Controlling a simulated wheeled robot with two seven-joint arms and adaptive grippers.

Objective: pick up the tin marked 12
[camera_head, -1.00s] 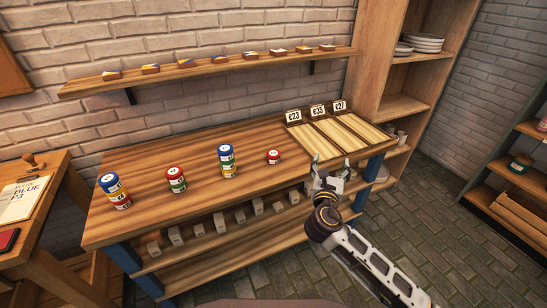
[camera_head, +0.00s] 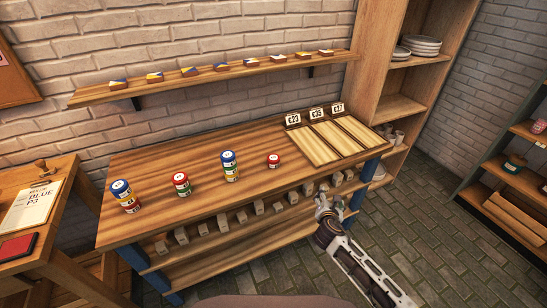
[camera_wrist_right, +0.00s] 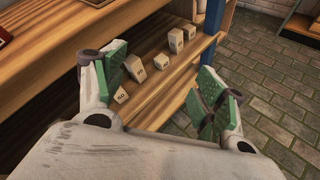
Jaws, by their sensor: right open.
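Tins stand on the wooden workbench (camera_head: 160,165), in stacks and singly. A blue-topped stack with red below (camera_head: 125,196) is at the left. A lone red tin (camera_head: 273,161) is rightmost. The tin markings are too small to read, so I cannot tell which is 12. My right gripper (camera_head: 327,204) is open and empty, in front of the bench's right end, apart from the tins. It also shows in the right wrist view (camera_wrist_right: 160,88). My left gripper is out of view.
Small pale blocks (camera_head: 231,218) line the bench's lower shelf, and several show between the fingers in the wrist view (camera_wrist_right: 160,60). A tray with three sections and labels (camera_head: 340,139) lies at the bench's right. A wall shelf (camera_head: 225,76) hangs above. A stamp table (camera_head: 60,215) stands left.

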